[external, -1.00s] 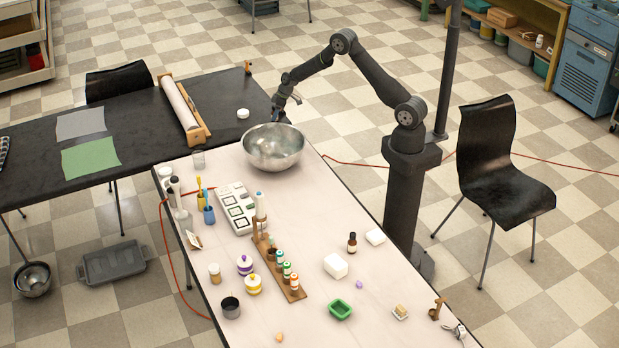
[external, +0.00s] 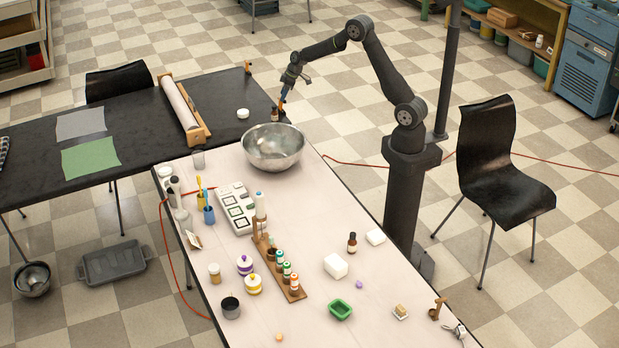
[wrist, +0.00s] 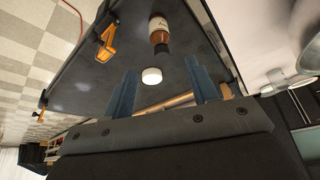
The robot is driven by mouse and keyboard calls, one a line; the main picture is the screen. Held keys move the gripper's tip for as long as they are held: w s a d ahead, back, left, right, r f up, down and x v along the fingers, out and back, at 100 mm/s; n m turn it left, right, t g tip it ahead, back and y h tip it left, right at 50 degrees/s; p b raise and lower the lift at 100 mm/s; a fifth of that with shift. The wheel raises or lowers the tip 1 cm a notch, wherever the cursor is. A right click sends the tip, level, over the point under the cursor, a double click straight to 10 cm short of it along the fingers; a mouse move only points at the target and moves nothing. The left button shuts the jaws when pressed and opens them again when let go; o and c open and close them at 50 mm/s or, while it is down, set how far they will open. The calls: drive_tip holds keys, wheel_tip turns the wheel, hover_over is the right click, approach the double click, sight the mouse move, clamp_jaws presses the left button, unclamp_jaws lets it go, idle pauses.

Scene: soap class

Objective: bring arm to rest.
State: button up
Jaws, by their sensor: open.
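My arm reaches out from its column to the corner of the dark table (external: 220,105). My gripper (external: 284,100) points down there, just above a small brown bottle (external: 275,116) standing near the table's right end. In the wrist view my gripper (wrist: 161,66) has its two blue fingers well apart with nothing between them. The brown bottle shows there too (wrist: 158,32), ahead of the fingertips and apart from them. A white round lid or jar (wrist: 151,76) shows farther back between the fingers, on the table.
A steel bowl (external: 273,150) stands close by on the pale table (external: 330,220), which holds soap blocks, bottles and a mould. A wooden roll holder (external: 196,132) lies on the dark table. A black pole (external: 447,75) and a chair (external: 500,165) stand right of my arm.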

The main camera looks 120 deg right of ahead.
sight(275, 110)
drive_tip(key=x, duration=1.2)
drive_tip(key=shift+s+f, duration=0.1)
drive_tip(key=shift+f, duration=0.05)
drive_tip(key=shift+r, duration=1.05)
